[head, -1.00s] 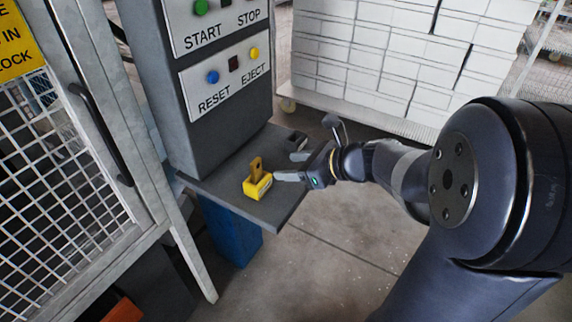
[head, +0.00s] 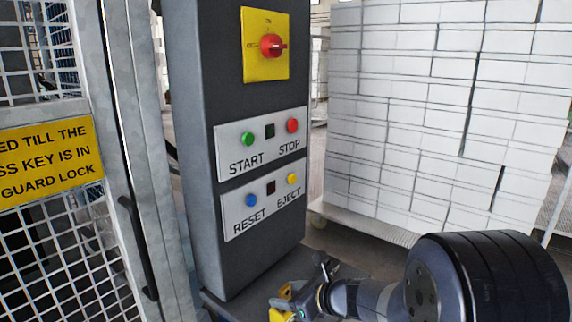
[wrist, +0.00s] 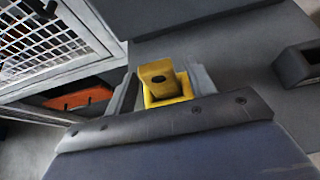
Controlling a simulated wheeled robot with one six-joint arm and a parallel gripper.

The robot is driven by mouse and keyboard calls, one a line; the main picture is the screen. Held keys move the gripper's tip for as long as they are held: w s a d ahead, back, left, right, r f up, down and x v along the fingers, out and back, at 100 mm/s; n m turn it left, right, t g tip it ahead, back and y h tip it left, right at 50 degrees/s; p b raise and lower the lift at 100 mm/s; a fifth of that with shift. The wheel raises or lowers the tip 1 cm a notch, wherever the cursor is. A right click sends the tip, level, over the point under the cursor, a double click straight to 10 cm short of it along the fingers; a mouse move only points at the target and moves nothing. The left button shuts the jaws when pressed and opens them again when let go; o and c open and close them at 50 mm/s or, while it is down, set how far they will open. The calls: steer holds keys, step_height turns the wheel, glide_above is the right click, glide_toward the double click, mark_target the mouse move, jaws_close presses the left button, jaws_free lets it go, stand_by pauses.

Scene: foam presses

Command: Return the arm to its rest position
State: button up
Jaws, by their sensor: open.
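My gripper (head: 296,300) is at the bottom edge of the head view, low over the grey shelf of the control post, and my arm comes in from the lower right. In the wrist view its two fingers (wrist: 163,90) stand apart, with a yellow block (wrist: 170,101) and its upright yellow tab (wrist: 157,75) showing between them. The yellow block (head: 281,315) is partly cut off in the head view. I cannot tell whether the fingers touch it.
The control post (head: 205,130) carries a red-and-yellow switch (head: 267,46) and labelled buttons. A mesh guard door (head: 60,250) with a yellow sign (head: 50,160) is at left. Stacked white boxes (head: 420,110) stand behind on a cart. A dark block (wrist: 298,66) sits on the shelf.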

steer(key=shift+x, duration=0.8)
steer(key=shift+s+d+r, duration=0.1)
steer(key=shift+d+r, duration=0.05)
steer(key=shift+r, duration=0.7)
steer(key=shift+f, duration=0.1)
